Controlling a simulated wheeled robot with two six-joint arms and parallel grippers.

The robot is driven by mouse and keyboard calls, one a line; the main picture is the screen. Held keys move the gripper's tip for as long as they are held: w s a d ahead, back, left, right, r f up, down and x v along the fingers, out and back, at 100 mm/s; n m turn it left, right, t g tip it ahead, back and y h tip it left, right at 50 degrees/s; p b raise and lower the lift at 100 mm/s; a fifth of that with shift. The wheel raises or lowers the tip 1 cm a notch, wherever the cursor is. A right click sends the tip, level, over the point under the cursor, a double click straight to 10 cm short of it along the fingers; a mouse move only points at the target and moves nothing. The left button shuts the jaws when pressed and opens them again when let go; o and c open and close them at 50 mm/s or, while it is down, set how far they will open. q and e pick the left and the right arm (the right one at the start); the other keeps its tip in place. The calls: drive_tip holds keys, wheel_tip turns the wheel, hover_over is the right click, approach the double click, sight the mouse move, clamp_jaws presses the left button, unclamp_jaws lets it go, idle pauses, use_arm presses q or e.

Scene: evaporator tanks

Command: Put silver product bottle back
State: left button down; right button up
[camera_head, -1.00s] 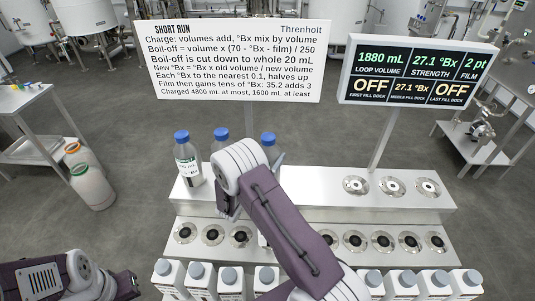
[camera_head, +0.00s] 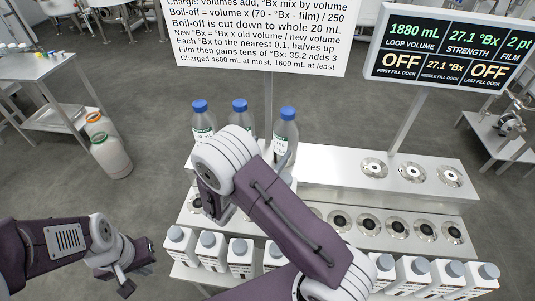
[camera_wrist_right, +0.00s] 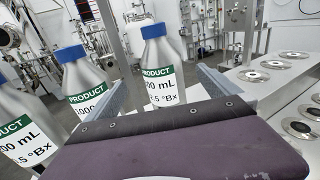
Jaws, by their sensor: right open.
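Three clear grey-silver bottles with blue caps and green PRODUCT labels stand upright on the steel rack's upper tier: left bottle (camera_head: 201,119), middle bottle (camera_head: 240,116), right bottle (camera_head: 286,130). My right arm hides their lower parts. In the right wrist view, one product bottle (camera_wrist_right: 163,70) shows between the open fingers of my right gripper (camera_wrist_right: 160,84), beyond the palm; I cannot tell whether they touch it. Two more product bottles stand to its left. In the head view the right gripper (camera_head: 216,207) is mostly hidden. My left gripper (camera_head: 135,272) is low at left, apart from the rack; its jaws are unclear.
Round docks (camera_head: 410,172) on the upper tier's right side are empty. The lower tier has empty dark sockets (camera_head: 369,226). White containers with grey caps (camera_head: 414,275) line the front. A display (camera_head: 445,45) stands on a post behind.

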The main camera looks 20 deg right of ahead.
drive_tip(key=s+d+f+m+g+y, duration=0.3)
drive_tip(key=s+m+g, duration=0.35)
drive_tip(key=s, duration=0.25)
drive_tip(key=s+d+f+m+g+y, duration=0.25)
drive_tip(key=s+m+g, duration=0.4)
drive_tip(key=s, duration=0.35)
drive_tip(key=a+f+m+t+y, duration=0.1)
drive_tip(key=a+m+t+y, duration=0.2)
drive_tip(key=a+m+y, duration=0.6)
drive_tip(key=a+m, duration=0.2)
drive_tip(key=m, duration=0.1)
drive_tip(key=shift+f+m+t, duration=0.15)
drive_tip(key=shift+m+t, duration=0.15)
drive_tip(key=shift+m, duration=0.1)
